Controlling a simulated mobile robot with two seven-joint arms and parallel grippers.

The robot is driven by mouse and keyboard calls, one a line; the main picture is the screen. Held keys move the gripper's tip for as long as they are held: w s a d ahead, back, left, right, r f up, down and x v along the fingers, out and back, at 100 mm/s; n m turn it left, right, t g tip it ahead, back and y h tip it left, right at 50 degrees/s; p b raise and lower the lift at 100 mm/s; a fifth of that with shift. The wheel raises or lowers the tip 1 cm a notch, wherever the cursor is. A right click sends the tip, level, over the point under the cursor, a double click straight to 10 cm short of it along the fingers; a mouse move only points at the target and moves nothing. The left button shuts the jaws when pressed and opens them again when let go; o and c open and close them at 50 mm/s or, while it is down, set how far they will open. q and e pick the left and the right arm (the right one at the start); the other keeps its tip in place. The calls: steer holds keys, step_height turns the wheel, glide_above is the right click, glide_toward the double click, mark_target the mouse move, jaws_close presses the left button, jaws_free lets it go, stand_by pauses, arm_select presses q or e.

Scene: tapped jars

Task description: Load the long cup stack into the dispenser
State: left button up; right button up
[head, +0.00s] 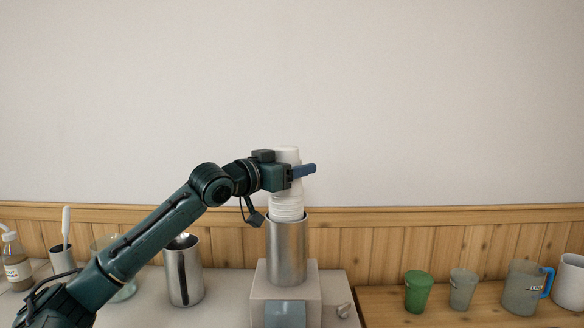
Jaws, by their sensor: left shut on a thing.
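A tall stack of white paper cups (287,206) stands upright, upside down, above a metal cylinder dispenser (288,250). The lower end of the stack is at the cylinder's open top and seems to be within its rim. The dispenser stands on a pale box-like base (305,295). My left gripper (303,171) is shut on the cup stack near its top. The right gripper is not in view.
A steel pitcher (184,272) and a glass vessel (125,290) stand left of the dispenser. A pump bottle (15,262) and a metal cup (63,261) are at far left. A green cup (418,292), a grey cup (462,289), a blue-handled jug (522,286) and a white mug (570,282) stand at right.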

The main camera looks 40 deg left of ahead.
arm_select(q)
steer(key=shift+f, duration=0.2)
stand_by(0.3)
stand_by(0.4)
steer(key=o, duration=1.5)
steer(key=shift+d+r, duration=0.1)
